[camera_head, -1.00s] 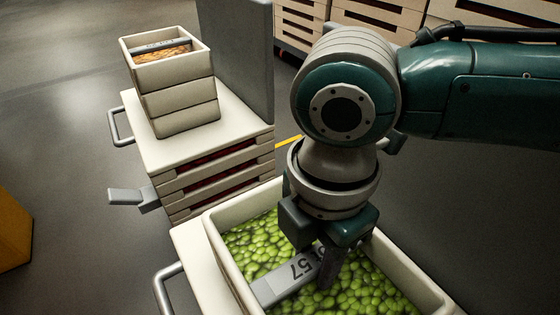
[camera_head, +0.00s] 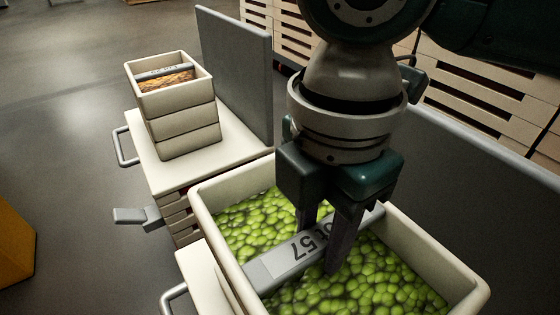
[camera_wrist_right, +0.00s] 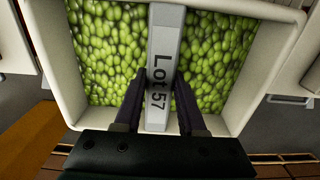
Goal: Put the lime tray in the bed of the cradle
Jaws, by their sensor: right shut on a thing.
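The lime tray (camera_head: 236,177) is a cream, open-topped tray full of green candies, low in the head view. A grey bar marked "Lot 57" (camera_head: 285,262) spans its middle. My right gripper (camera_head: 318,248) points down and is shut on this bar, one finger on each side. In the right wrist view, the fingers (camera_wrist_right: 160,78) flank the bar (camera_wrist_right: 165,40), and the tray's wall (camera_wrist_right: 40,60) shows around the candies. The tray's underside is hidden. I cannot make out the cradle with certainty. My left gripper is not in view.
At the left, a pale cart top (camera_head: 235,153) with a grey upright panel (camera_head: 235,75) carries a stack of cream trays (camera_head: 183,138), the top one holding orange-brown contents. Another grey panel (camera_head: 465,160) stands close behind the lime tray. A yellow block (camera_head: 14,235) is at far left; open floor lies between.

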